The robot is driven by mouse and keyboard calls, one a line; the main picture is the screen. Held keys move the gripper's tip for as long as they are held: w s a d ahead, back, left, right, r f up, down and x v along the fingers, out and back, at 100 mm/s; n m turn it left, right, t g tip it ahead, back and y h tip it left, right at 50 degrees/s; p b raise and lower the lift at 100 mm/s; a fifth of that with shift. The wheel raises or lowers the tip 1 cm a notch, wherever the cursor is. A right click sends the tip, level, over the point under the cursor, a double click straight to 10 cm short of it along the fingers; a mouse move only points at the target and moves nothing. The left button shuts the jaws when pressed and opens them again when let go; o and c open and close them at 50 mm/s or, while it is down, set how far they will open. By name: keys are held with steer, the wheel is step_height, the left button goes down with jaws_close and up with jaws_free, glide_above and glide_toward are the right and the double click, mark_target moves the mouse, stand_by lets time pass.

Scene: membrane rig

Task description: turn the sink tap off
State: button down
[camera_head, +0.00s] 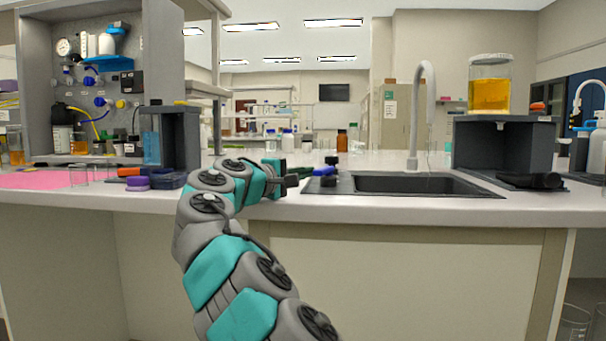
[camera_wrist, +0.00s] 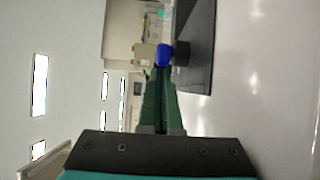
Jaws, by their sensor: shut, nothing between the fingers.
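The grey gooseneck tap (camera_head: 420,112) stands behind the dark sink (camera_head: 420,184). I cannot tell whether water runs from its spout. A blue lever (camera_head: 323,171) with black parts sits at the sink's left end; its blue tip (camera_wrist: 165,54) shows in the wrist view beside a dark cylinder (camera_wrist: 182,54). My gripper (camera_head: 308,172) is shut and empty, just left of the blue lever. Its green fingers (camera_wrist: 160,75) point at the blue tip in the wrist view. I cannot tell whether they touch it.
A black stand (camera_head: 490,146) with an amber-filled beaker (camera_head: 490,92) is right of the sink. A dark grey stand (camera_head: 180,140) and purple lids (camera_head: 137,183) lie left of my arm. Several bottles (camera_head: 342,141) stand farther back. The counter's front edge is clear.

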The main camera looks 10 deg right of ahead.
steer(key=shift+s+f+n+t+y+b, duration=0.1)
steer(key=shift+n+t+y+b, duration=0.2)
steer(key=shift+b, duration=0.35)
steer(key=shift+s+d+n+t+y+b, duration=0.3)
steer(key=shift+n+t+y+b, duration=0.15)
steer(key=shift+b, duration=0.25)
steer(key=shift+s+t+y, duration=0.1)
steer(key=shift+t+y, duration=0.15)
steer(key=shift+s+d+n, duration=0.1)
steer(key=shift+d+n, duration=0.05)
steer(key=shift+n, duration=0.1)
steer(key=shift+s+d+r+n+t+y, duration=0.3)
steer(key=shift+s+t+y, duration=0.1)
steer(key=shift+y, duration=0.1)
steer(key=shift+d+f, duration=0.15)
steer(key=shift+f, duration=0.05)
